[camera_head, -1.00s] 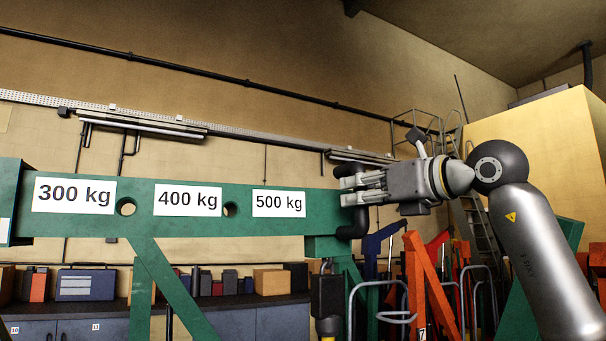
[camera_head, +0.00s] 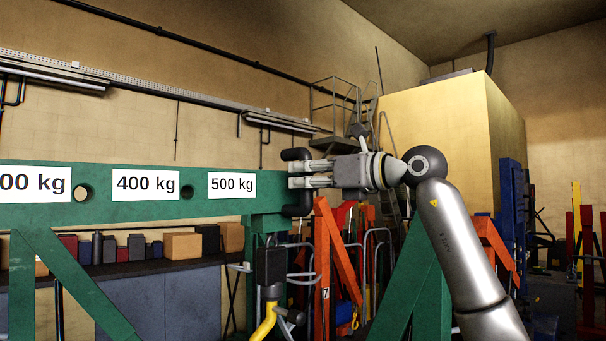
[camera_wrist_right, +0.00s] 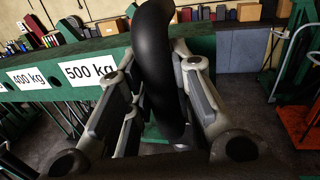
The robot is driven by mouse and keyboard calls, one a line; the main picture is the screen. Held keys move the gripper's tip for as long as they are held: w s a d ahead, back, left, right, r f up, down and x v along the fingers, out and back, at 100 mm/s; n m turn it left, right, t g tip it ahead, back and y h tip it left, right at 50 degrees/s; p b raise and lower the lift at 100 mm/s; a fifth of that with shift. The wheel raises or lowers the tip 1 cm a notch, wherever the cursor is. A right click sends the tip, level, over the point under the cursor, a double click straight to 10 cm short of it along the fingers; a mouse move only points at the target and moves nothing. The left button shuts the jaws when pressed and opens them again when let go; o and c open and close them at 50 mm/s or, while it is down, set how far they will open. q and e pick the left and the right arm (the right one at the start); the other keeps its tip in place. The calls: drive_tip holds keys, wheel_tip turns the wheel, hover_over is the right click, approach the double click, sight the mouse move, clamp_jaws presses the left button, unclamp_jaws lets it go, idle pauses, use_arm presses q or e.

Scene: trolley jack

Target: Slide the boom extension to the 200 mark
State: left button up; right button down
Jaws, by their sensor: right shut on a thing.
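The green boom (camera_head: 150,209) runs level from the left edge, with white labels for 400 kg (camera_head: 146,185) and 500 kg (camera_head: 232,185) and round holes between them. The label at the left edge is cut off and shows only "00 kg". No 200 mark is in view. At the boom's right end is a curved black handle (camera_head: 298,205). My right gripper (camera_head: 297,175) is shut on this handle from the right. In the right wrist view the black handle (camera_wrist_right: 155,60) stands between the fingers, beside the 500 kg label. My left gripper is not in view.
Orange stands (camera_head: 322,260) and a green leg (camera_head: 410,285) stand close below my right arm. A yellow booth (camera_head: 450,130) is behind. A bench with boxes runs along the wall.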

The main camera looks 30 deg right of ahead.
drive_tip(key=c, duration=1.5)
unclamp_jaws()
drive_tip(key=shift+s+d+r, duration=0.1)
drive_tip(key=shift+d+r, duration=0.15)
drive_tip(key=shift+o, duration=1.2)
drive_tip(key=shift+d+f, duration=0.2)
drive_tip(key=shift+d, duration=0.05)
drive_tip(key=shift+s+a, duration=0.2)
drive_tip(key=v, duration=1.1)
drive_tip(key=shift+s+d, duration=0.25)
drive_tip(key=shift+d, duration=0.1)
drive_tip(key=shift+f, duration=0.1)
